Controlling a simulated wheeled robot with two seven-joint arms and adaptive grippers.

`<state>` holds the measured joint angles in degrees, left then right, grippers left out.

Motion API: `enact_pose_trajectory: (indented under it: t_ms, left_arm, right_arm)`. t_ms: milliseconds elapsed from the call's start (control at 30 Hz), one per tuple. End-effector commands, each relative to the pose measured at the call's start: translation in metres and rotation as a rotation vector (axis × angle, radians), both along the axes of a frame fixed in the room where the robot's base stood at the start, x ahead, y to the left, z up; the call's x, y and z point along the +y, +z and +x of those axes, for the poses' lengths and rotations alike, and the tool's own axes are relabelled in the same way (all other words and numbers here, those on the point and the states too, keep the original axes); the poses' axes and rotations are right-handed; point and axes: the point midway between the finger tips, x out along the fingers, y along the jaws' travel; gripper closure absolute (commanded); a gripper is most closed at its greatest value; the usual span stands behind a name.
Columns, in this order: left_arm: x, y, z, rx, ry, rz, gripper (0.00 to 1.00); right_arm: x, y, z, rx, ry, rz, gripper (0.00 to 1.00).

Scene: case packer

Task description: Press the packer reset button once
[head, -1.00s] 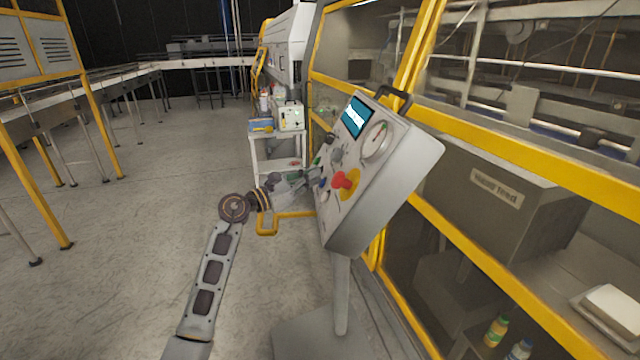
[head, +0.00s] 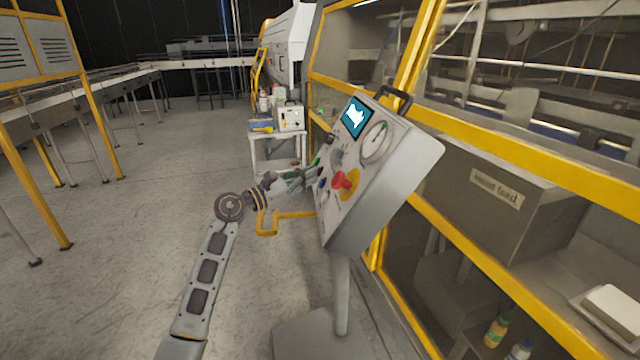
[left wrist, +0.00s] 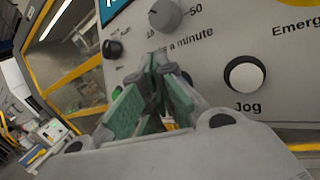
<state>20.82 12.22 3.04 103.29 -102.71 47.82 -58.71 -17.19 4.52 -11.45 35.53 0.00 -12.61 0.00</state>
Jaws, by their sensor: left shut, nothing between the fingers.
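The grey control panel (head: 385,185) stands tilted on a post, with a screen, a gauge, a red mushroom button on yellow (head: 345,182) and a small blue button (head: 322,184). My left gripper (head: 314,170) is shut and empty, close to the panel's left part. In the left wrist view its green-padded fingers (left wrist: 162,72) point at the panel between a green button (left wrist: 116,93) and a white button labelled Jog (left wrist: 245,76). No reset label is readable; the fingers hide part of the panel. Contact cannot be told. My right gripper is not in view.
The yellow-framed packer enclosure (head: 480,250) stands behind and right of the panel. A small white cart (head: 278,150) with boxes stands beyond.

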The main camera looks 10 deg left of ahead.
Motion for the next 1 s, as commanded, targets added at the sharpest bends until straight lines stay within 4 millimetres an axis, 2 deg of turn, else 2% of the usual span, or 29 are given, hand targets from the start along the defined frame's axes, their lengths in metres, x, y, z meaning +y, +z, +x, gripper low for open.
enact_pose_trajectory:
  t_ms: [567,1000]
  left_arm:
    - [0.005,0.003,-0.002,-0.001,0.001,0.001,1.0]
    - [0.025,0.015,-0.009,-0.001,0.001,0.001,1.0]
  right_arm:
    - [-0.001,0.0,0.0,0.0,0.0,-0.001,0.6]
    - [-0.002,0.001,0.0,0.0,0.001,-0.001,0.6]
